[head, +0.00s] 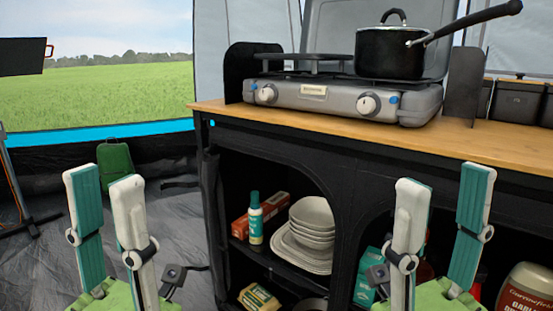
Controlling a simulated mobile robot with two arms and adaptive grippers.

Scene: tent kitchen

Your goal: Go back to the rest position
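My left gripper (98,195) is raised at the lower left, its two white and teal fingers spread apart with nothing between them. My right gripper (443,215) is raised at the lower right, its fingers also spread apart and empty. Both point upward in front of the kitchen unit (330,150), and neither appears to hold anything. The lower parts of both arms are out of the picture.
A gas stove (325,98) with a black pot (388,52) stands on the wooden counter (480,143). Shelves below hold bowls (311,218), a teal and white bottle (255,220) and boxes. A green bag (115,168) sits by the tent wall. Floor shows at left.

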